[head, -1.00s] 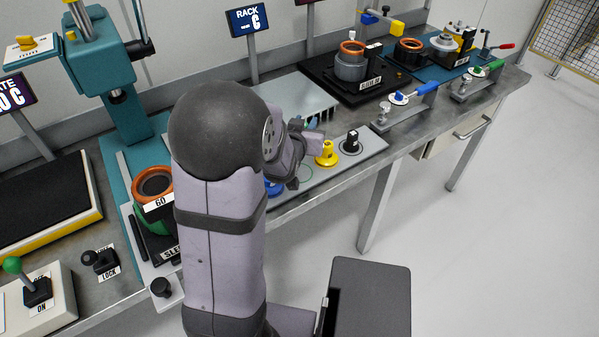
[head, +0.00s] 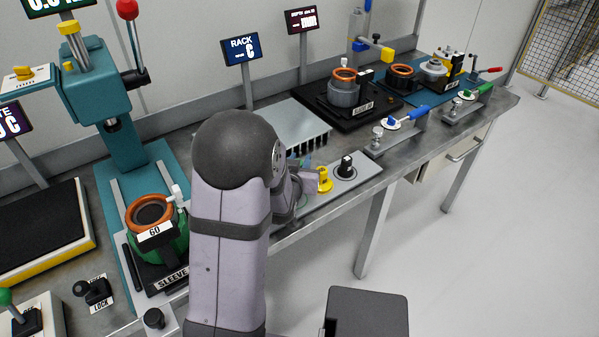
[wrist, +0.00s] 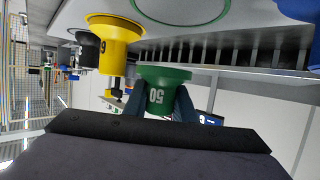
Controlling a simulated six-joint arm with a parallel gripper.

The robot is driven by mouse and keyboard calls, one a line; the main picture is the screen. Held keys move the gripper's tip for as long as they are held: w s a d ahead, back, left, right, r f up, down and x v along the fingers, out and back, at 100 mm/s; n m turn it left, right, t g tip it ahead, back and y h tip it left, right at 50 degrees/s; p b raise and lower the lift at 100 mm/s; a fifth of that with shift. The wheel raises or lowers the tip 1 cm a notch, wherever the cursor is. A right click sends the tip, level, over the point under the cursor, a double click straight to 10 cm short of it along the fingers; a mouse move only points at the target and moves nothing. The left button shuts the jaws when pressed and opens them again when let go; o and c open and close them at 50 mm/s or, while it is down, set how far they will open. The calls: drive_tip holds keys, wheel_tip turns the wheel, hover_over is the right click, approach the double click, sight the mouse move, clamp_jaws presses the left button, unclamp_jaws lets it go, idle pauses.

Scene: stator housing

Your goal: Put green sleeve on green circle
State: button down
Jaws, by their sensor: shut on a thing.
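The green circle (wrist: 185,22) is an outline on the light grey plate at the top of that view. The sleeve is apart from the circle, with a visible gap between its flange and the plate. The circle looks empty in its visible part. In the head view my arm hides most of the gripper, the sleeve and the circle.
A yellow sleeve (wrist: 115,32) stands close beside the green one, with a black piece (wrist: 88,52) beyond it. A blue piece (wrist: 297,8) is on the other side. The finned metal rack (head: 296,124) lies behind the plate (head: 352,186).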

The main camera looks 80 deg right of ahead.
drive_tip(key=shift+f, duration=2)
drive_tip(key=shift+f, duration=0.2)
drive_tip(key=c, duration=1.5)
unclamp_jaws()
drive_tip(key=shift+o, duration=0.2)
drive_tip(key=shift+r, duration=0.1)
